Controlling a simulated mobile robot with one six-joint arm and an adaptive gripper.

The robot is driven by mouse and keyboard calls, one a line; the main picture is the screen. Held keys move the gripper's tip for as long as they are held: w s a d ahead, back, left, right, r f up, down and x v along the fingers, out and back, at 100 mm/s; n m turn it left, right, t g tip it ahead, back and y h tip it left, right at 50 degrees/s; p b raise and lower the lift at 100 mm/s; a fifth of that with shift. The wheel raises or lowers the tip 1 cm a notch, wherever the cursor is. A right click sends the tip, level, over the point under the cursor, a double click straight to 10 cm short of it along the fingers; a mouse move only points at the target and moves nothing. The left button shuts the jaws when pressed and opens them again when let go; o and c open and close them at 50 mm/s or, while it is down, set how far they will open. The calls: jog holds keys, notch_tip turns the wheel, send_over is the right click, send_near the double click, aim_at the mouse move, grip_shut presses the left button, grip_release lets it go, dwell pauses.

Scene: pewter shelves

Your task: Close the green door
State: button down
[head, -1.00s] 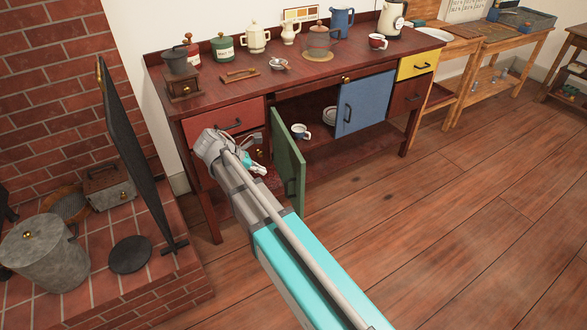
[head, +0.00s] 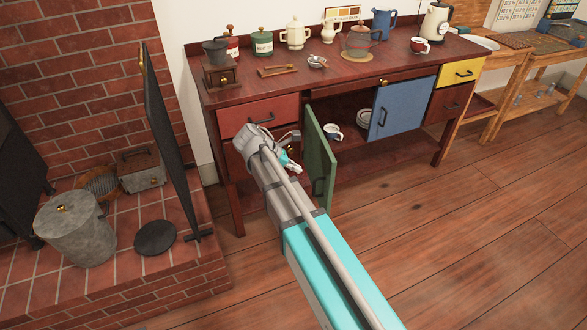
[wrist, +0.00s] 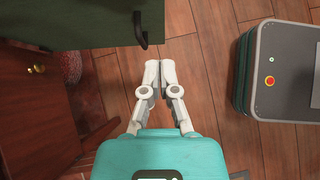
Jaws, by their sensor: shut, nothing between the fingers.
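The green door (head: 319,165) stands open on the dark red-brown cabinet, swung out into the room, to the left of the cabinet's open compartment. In the wrist view the green door (wrist: 60,22) fills the top left, with its black handle (wrist: 140,30) at its right end. My gripper (head: 301,184) is on the left side of the door in the head view. In the wrist view my gripper (wrist: 160,64) is shut and empty, just below the handle in the picture and apart from it. Its fingers point up in the picture over the wooden floor.
A white cup (head: 332,132) and plates (head: 364,117) stand inside the open compartment. The blue door (head: 402,106) beside it is shut. A fire screen (head: 170,135) stands on the brick hearth at left. The floor (head: 470,230) at right is clear.

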aim_at(329, 179)
jog(key=b+x, duration=0.1)
jog(key=x, duration=0.2)
jog(key=b+x, duration=0.2)
jog(key=d+r+b+x, duration=0.1)
jog(key=x, duration=0.2)
jog(key=shift+w+d+f, duration=0.1)
jog(key=shift+d+f, duration=0.15)
jog(key=shift+d, duration=0.05)
jog(key=shift+w+d, duration=0.15)
jog(key=shift+d, duration=0.75)
jog(key=shift+d, duration=0.1)
